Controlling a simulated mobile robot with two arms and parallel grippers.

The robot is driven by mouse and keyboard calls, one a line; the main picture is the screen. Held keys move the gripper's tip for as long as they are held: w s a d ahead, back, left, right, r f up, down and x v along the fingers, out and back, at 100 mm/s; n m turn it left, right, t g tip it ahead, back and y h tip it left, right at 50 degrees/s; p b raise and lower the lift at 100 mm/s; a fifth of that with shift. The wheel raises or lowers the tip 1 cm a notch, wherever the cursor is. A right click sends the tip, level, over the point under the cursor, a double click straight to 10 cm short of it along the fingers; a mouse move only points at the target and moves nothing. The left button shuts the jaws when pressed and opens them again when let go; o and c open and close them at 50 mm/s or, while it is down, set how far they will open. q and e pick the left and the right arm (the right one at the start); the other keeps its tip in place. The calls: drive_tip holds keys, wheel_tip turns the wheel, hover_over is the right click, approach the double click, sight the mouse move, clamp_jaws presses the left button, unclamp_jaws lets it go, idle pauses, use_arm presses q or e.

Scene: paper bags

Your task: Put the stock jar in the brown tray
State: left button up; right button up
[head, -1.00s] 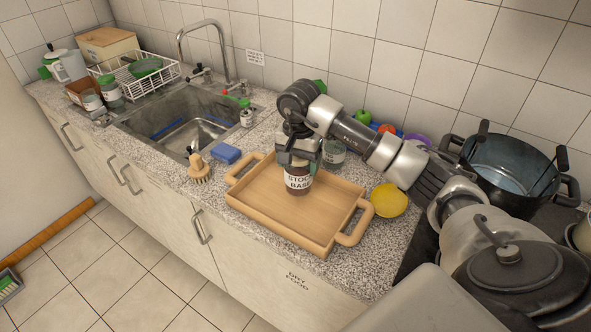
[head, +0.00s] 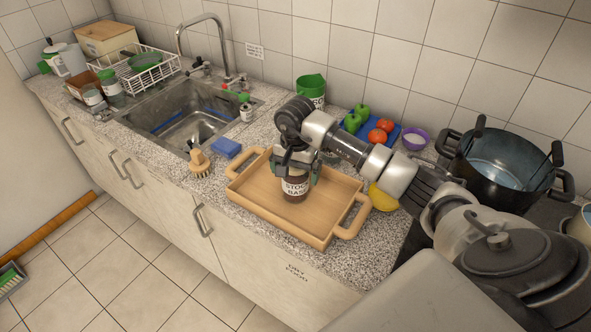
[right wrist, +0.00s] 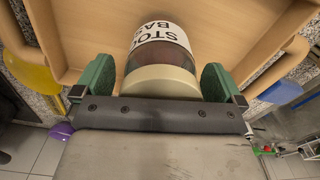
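The stock jar (head: 295,188), dark with a white label and a pale lid, stands upright on the floor of the brown tray (head: 262,203), near its middle. My right gripper (head: 293,172) is above and around the jar's top. Its green fingers are spread, with a small gap on each side of the jar. In the right wrist view the jar (right wrist: 160,52) sits between the open fingers, with the tray (right wrist: 90,20) behind it. The gripper hides part of the jar's top in the head view. My left gripper is not in view.
A blue sponge (head: 227,148) and a brush (head: 199,163) lie left of the tray. A yellow bowl (head: 383,199) is at its right. Behind are a green container (head: 311,88), a blue board with fruit and vegetables, and a purple bowl (head: 415,138). A big pot (head: 505,165) stands right.

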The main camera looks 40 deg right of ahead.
wheel_tip(320, 180, up, 11)
drive_tip(key=b, duration=0.3)
drive_tip(key=shift+r, duration=0.6)
